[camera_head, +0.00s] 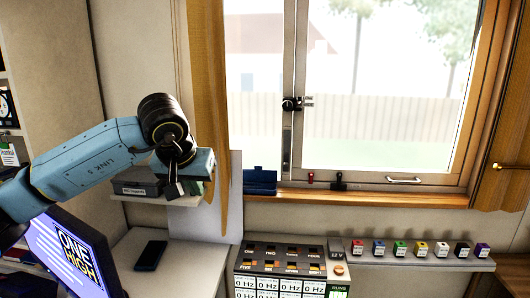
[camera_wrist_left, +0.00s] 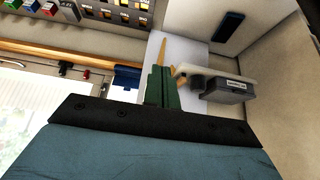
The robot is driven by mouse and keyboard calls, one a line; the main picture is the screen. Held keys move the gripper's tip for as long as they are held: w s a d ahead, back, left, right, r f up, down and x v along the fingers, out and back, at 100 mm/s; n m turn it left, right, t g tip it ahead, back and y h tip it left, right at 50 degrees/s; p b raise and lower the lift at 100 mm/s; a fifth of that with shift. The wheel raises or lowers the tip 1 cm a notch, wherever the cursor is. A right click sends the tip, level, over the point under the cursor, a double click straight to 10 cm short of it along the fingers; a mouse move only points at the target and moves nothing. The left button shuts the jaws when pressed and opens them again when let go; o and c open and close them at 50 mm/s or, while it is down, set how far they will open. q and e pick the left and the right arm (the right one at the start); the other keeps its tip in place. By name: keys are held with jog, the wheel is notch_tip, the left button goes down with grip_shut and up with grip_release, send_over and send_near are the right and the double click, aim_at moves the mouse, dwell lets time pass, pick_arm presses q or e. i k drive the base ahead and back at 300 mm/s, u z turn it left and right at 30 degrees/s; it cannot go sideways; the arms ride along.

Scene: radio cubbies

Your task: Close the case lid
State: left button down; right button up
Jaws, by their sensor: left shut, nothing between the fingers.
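A dark blue case (camera_head: 260,182) sits on the left end of the windowsill; its upper part seems to stand up at the back like a raised lid, though it is small. It also shows in the left wrist view (camera_wrist_left: 127,77), left of the fingers. A grey labelled box (camera_head: 137,184) sits on a small wall shelf and shows in the wrist view (camera_wrist_left: 228,89), right of the fingers. My left gripper (camera_wrist_left: 160,72) has its green fingers shut and empty. In the head view the gripper (camera_head: 196,186) hangs before the shelf, left of the blue case and apart from it. My right gripper is out of view.
A wooden window frame and an orange-brown curtain (camera_head: 208,90) stand behind my arm. A monitor (camera_head: 75,250) is below it. A dark phone-like slab (camera_head: 151,255) lies on the white desk. A cubby unit (camera_head: 290,272) and a ledge with several coloured cubes (camera_head: 420,248) are at right.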

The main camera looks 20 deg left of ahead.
aim_at(257, 174)
jog(key=i, duration=1.15)
